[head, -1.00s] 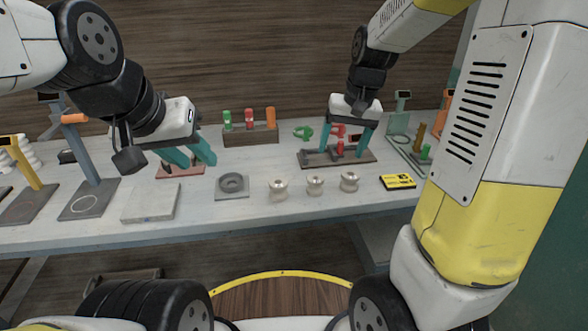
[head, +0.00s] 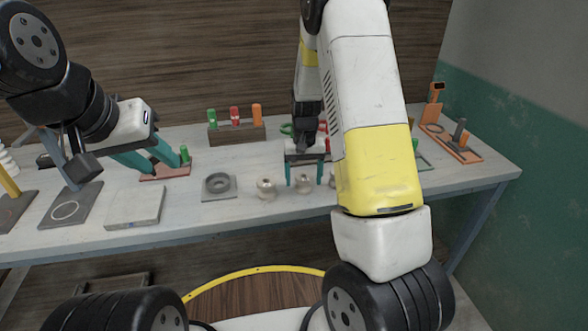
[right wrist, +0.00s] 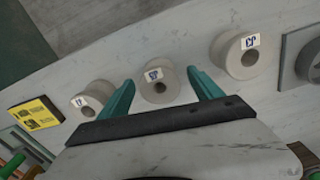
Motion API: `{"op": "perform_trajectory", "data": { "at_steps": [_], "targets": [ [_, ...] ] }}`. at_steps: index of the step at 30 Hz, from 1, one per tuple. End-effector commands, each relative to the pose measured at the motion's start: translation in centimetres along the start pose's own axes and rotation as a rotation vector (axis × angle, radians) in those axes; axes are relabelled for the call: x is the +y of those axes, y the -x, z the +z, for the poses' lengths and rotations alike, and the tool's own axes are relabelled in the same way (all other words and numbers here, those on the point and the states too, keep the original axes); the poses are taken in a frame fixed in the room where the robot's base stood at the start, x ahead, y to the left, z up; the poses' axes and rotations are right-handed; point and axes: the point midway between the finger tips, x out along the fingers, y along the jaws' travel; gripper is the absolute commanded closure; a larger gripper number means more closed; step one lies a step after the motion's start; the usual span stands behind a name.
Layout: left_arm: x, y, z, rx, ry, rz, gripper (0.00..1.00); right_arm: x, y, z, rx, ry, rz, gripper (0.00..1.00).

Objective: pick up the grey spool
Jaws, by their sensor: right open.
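Three pale grey-beige spools stand in a row near the table's front edge: a left one (head: 265,188), a middle one (head: 303,183) and a right one partly hidden by my right arm. In the right wrist view, the middle spool (right wrist: 159,88) sits between the fingertips, with the others (right wrist: 238,54) (right wrist: 92,98) on either side; each has a small label. My right gripper (head: 305,178) is open around or just above the middle spool; contact cannot be told. My left gripper (head: 164,168) is open and empty by a reddish stand.
A dark grey upright piece (head: 460,132) stands on an orange base (head: 450,148) at the right. A rack (head: 237,133) holds green, red and orange pieces. A grey block with a ring (head: 219,187) and a pale slab (head: 135,208) lie to the left. A yellow-black box (right wrist: 36,117) lies near the spools.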

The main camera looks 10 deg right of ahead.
Motion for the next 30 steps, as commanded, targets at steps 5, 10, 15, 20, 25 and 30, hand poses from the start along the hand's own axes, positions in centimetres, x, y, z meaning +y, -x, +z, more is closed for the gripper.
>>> {"op": "perform_trajectory", "data": {
  "at_steps": [5, 10, 15, 20, 25, 30],
  "targets": [
    [0.00, 0.00, 0.00, 0.000, 0.000, 0.000, 0.64, -0.01, -1.19, 0.00, 0.001, -0.001, -0.001, 0.25],
    [0.00, 0.00, 0.00, 0.000, 0.000, 0.000, 0.64, -0.02, -1.17, -0.01, 0.001, -0.001, -0.001, 0.25],
    [0.00, 0.00, 0.00, 0.000, 0.000, 0.000, 0.64, -0.01, -1.15, -0.01, 0.001, -0.001, -0.001, 0.54],
    [0.00, 0.00, 0.00, 0.000, 0.000, 0.000, 0.64, -0.02, -1.14, -0.01, 0.001, 0.000, -0.001, 0.86],
    [0.00, 0.00, 0.00, 0.000, 0.000, 0.000, 0.64, -0.02, -1.10, -0.04, 0.002, 0.000, -0.001, 1.00],
    [0.00, 0.00, 0.00, 0.000, 0.000, 0.000, 0.64, -0.02, -1.03, -0.04, 0.002, 0.000, -0.001, 1.00]
  ]
}}
